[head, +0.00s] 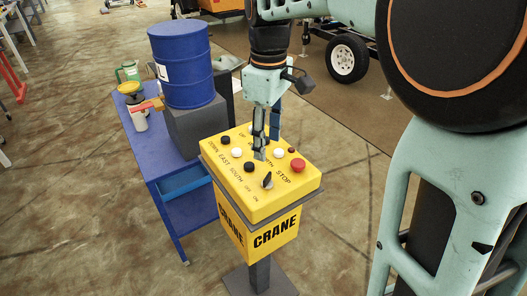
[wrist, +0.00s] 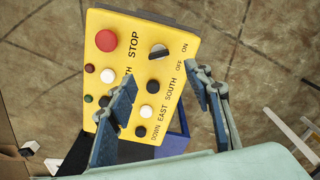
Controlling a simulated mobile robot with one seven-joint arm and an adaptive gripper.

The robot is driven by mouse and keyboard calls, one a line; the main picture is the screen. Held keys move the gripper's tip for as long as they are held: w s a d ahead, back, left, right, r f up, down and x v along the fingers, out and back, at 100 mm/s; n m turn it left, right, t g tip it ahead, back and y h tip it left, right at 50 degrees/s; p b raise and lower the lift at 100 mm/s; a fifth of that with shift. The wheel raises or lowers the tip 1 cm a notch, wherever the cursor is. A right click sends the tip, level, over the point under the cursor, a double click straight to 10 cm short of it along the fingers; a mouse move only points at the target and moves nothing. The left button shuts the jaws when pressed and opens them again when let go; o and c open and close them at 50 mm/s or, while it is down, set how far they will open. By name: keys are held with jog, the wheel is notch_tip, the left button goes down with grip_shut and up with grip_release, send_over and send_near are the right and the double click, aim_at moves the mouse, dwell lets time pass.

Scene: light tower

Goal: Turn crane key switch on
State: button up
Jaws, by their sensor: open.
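The crane key switch (head: 267,180) is a small black knob on the near edge of the yellow control box (head: 230,180), beside the OFF and ON labels. In the wrist view the switch (wrist: 158,51) shows as a dark and pale disc beyond my fingertips; I cannot tell which label it points to. My gripper (head: 259,148) hangs pointing down over the box, behind the switch in the head view. In the wrist view my gripper (wrist: 165,76) is open and empty, with one finger over the box and one past its edge. The fingers appear apart from the switch.
A red STOP button (head: 298,165) and several black and white buttons crowd the panel. The box stands on a dark post. A blue cart (head: 165,180) with a blue drum (head: 181,65) stands to the left. The floor in front is clear.

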aim_at(268, 176)
notch_tip(268, 176, down, 11)
jog(key=shift+w+r, duration=0.15)
jog(key=shift+d, duration=0.1)
jog(key=c, duration=1.1)
jog(key=shift+c, duration=0.2)
